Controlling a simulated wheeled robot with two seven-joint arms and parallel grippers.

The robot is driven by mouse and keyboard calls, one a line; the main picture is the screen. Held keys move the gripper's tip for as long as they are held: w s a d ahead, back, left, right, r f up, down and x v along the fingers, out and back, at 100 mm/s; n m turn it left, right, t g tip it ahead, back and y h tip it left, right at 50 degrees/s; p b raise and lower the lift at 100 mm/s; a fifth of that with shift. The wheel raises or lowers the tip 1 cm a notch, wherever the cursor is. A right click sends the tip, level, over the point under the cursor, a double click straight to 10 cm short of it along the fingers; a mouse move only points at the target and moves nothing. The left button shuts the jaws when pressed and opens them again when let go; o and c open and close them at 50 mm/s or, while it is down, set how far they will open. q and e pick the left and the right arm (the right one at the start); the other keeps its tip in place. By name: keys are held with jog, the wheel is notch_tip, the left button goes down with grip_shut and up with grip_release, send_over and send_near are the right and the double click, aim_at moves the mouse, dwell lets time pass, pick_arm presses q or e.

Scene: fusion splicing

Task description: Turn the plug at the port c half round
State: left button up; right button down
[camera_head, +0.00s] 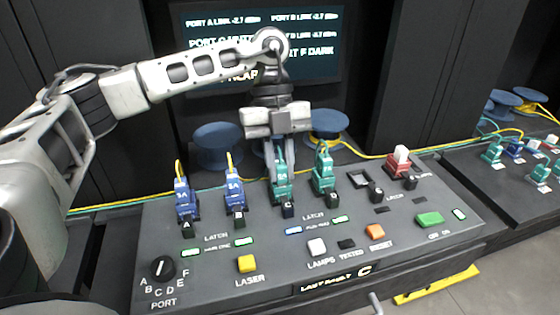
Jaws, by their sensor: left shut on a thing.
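The plug at port C (281,189) is green and stands in its socket on the sloped grey panel, behind the black tab marked C (288,210). My left gripper (279,168) reaches down from above with its fingers closed around the upper part of this plug. The fingers hide some of the plug's top and its cable end. The plug looks upright, and its exact turn cannot be told. My right gripper is not in view.
Blue plugs stand at A (186,200) and B (235,195), left of C. A green plug (325,175) stands close by at D, and a red one (400,160) at F. Blue spools (217,140) stand behind. A screen (325,70) is partly covered by my arm.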

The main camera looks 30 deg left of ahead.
pick_arm(q)
jog(key=shift+f, duration=0.1)
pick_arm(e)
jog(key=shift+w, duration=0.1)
pick_arm(q)
jog(key=o, duration=0.9)
jog(key=p+v, duration=0.2)
jog(key=v, duration=1.4)
jog(key=shift+p, duration=0.35)
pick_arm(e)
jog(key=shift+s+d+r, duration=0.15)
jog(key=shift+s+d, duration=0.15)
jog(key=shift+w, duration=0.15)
pick_arm(q)
jog(key=shift+s+f, duration=0.1)
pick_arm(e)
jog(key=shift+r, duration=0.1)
